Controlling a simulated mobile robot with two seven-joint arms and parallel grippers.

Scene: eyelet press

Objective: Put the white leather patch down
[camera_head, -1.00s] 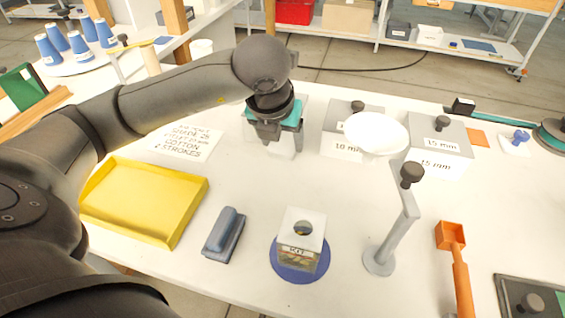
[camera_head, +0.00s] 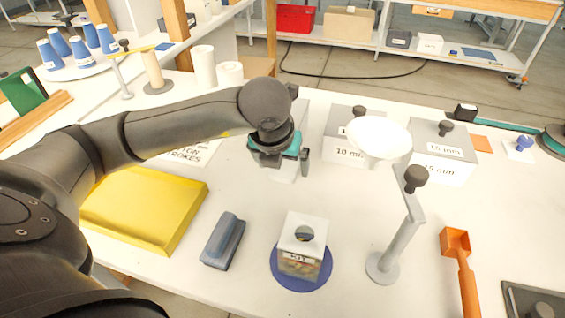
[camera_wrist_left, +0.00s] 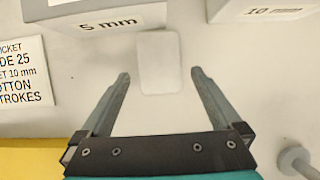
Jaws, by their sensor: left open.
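The white leather patch (camera_wrist_left: 158,62) is a pale rounded rectangle. In the left wrist view it appears to lie flat on the white table, just beyond my left fingertips and close to the box marked 5 mm. My left gripper (camera_wrist_left: 159,76) is open and empty, its fingers apart. In the head view the left gripper (camera_head: 283,163) hangs over the table behind the kit box, and the pale patch (camera_head: 286,174) shows partly under it. My right gripper is not in view.
The 5 mm box (camera_wrist_left: 95,20) and 10 mm box (camera_wrist_left: 262,8) stand close by. The kit box (camera_head: 303,232), white funnel on a stand (camera_head: 377,137) and blue-grey block (camera_head: 223,240) are nearer the front.

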